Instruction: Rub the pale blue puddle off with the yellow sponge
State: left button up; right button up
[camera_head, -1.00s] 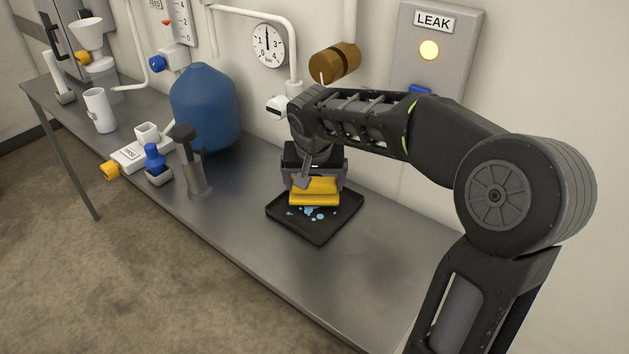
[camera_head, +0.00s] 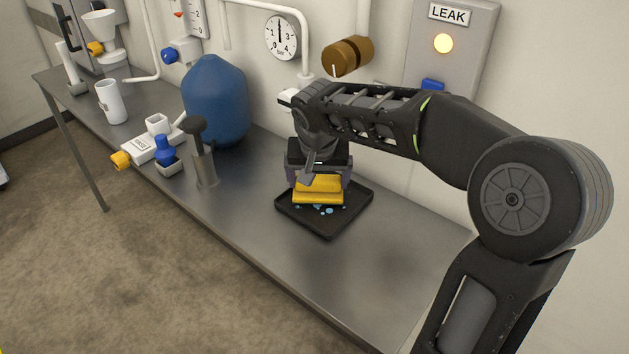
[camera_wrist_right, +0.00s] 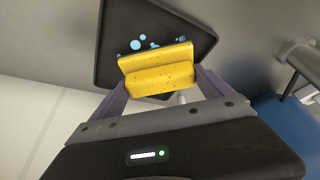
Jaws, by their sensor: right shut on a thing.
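The yellow sponge (camera_head: 318,190) is held in my right gripper (camera_head: 318,178), which points down over the black tray (camera_head: 335,231). The sponge is at or just above the tray floor; I cannot tell if it touches. Pale blue puddle spots (camera_head: 328,210) show in the tray by the sponge's front edge; the sponge may hide more. In the right wrist view the sponge (camera_wrist_right: 158,70) sits between the fingers, with several blue spots (camera_wrist_right: 137,45) beyond its edge on the tray (camera_wrist_right: 185,18). My left gripper is not in view.
A grey pump-like stand (camera_head: 205,168) and a blue tank (camera_head: 216,100) stand left of the tray on the metal bench (camera_head: 262,222). A brown knob (camera_head: 347,56) and a LEAK panel (camera_head: 450,50) with a lit amber lamp are on the wall behind. The bench right of the tray is clear.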

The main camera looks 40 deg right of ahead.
aim_at(325, 174)
jog(key=shift+w+d, duration=0.25)
jog(key=shift+d, duration=0.95)
jog(key=shift+r, duration=0.15)
jog(key=shift+r+p, duration=2.2)
jog(key=shift+r, duration=0.8)
jog(key=shift+r+p, duration=1.15)
jog(key=shift+r, duration=0.35)
